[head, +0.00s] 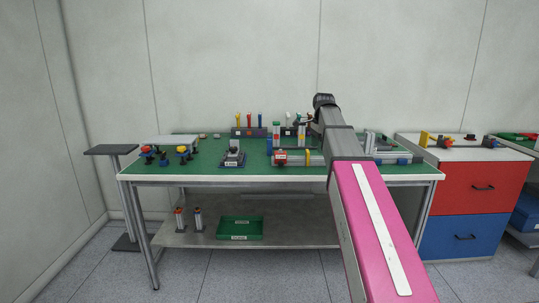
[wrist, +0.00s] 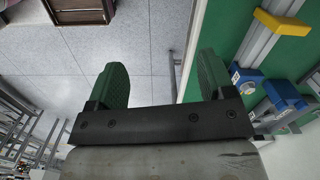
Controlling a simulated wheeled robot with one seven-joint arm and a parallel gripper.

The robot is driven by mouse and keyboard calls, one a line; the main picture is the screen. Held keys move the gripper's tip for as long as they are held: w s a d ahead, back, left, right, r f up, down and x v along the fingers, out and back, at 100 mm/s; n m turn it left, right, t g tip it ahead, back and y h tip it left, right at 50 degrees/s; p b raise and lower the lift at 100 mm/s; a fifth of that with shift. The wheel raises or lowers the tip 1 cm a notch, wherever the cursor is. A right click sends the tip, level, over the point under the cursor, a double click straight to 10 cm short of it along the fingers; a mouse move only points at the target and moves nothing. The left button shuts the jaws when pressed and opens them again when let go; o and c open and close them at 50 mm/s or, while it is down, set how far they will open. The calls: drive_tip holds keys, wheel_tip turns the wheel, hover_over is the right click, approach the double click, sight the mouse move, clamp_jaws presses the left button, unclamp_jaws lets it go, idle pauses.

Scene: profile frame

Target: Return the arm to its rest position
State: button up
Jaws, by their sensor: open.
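My gripper (wrist: 162,68) shows in the wrist view with its two green fingers wide apart. Nothing is between them; grey floor shows through the gap. My arm (head: 375,220) reaches forward and up from the lower right in the head view, over the front edge of the green-topped workbench (head: 210,171). The gripper end is hard to make out in the head view, lying behind or beside the dark wrist joint.
An aluminium profile frame (head: 315,159) with a red block and yellow clamp lies on the bench near my arm. Tool holders (head: 249,132) stand behind it. A red and blue drawer cabinet (head: 475,188) is at right. A green tray (head: 240,237) sits on the lower shelf.

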drive_tip(key=s+f+n, duration=0.5)
drive_tip(key=s+f, duration=0.3)
drive_tip(key=f, duration=0.5)
drive_tip(key=s+f+n, duration=0.5)
drive_tip(key=s+f, duration=0.3)
drive_tip(key=f, duration=0.5)
drive_tip(key=s+a+f+n, duration=0.1)
drive_tip(key=s+f+n, duration=0.4)
drive_tip(key=f, duration=0.9)
drive_tip(key=s, duration=0.3)
drive_tip(key=shift+n+h, duration=0.3)
drive_tip(key=shift+s, duration=0.1)
